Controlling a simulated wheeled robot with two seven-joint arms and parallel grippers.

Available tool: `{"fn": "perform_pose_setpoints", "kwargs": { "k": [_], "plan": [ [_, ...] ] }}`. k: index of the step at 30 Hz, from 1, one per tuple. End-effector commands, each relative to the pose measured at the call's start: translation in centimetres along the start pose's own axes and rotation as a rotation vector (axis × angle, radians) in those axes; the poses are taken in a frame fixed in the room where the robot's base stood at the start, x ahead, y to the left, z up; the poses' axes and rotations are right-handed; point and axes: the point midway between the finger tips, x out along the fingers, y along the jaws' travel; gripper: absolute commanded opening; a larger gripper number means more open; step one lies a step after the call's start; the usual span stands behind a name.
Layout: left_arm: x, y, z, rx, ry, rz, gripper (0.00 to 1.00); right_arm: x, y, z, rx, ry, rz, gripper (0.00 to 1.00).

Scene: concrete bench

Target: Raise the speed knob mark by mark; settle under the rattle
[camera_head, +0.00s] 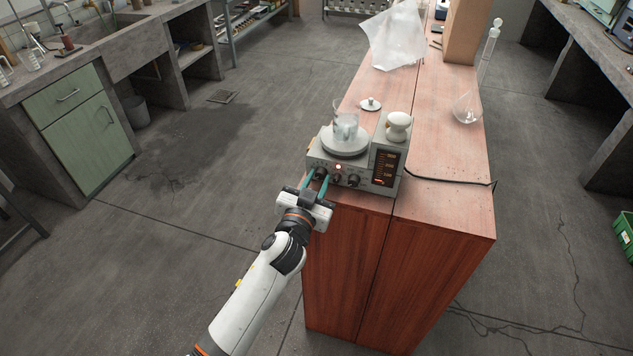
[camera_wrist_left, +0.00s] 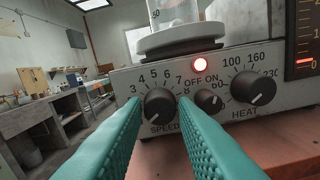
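The stirrer hotplate (camera_head: 322,160) stands at the near end of the wooden bench. My right gripper is out of view.
A red lamp (camera_wrist_left: 200,64) is lit above a smaller on/off knob (camera_wrist_left: 208,101). The heat knob (camera_wrist_left: 253,88) is to the right. A white lidded pot (camera_head: 398,124), a small white lid (camera_head: 370,104) and a flask (camera_head: 466,108) are nearby. A black cable (camera_head: 445,178) crosses the bench.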

Motion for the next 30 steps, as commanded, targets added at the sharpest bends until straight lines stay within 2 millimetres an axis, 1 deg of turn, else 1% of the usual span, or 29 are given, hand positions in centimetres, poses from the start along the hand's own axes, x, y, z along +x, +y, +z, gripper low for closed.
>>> {"fn": "perform_pose_setpoints", "kwargs": {
  "k": [1, 4, 11, 17, 23, 30],
  "plan": [
    [-0.02, 0.00, -0.01, 0.000, 0.000, 0.000, 0.17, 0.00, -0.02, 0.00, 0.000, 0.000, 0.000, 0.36],
    [-0.02, 0.00, -0.02, 0.000, 0.000, 0.000, 0.00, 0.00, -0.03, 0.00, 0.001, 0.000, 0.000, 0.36],
    [-0.04, 0.00, -0.03, 0.016, 0.001, 0.000, 0.00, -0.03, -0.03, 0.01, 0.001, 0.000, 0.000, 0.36],
    [-0.04, 0.02, -0.02, 0.090, 0.001, 0.000, 0.00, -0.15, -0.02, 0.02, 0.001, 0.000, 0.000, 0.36],
    [-0.04, 0.03, -0.02, 0.237, 0.002, 0.000, 0.00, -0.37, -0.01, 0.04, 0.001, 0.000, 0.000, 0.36],
    [-0.03, 0.06, -0.02, 0.463, 0.002, 0.000, 0.00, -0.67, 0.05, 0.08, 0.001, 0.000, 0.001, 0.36]
  ]
}}
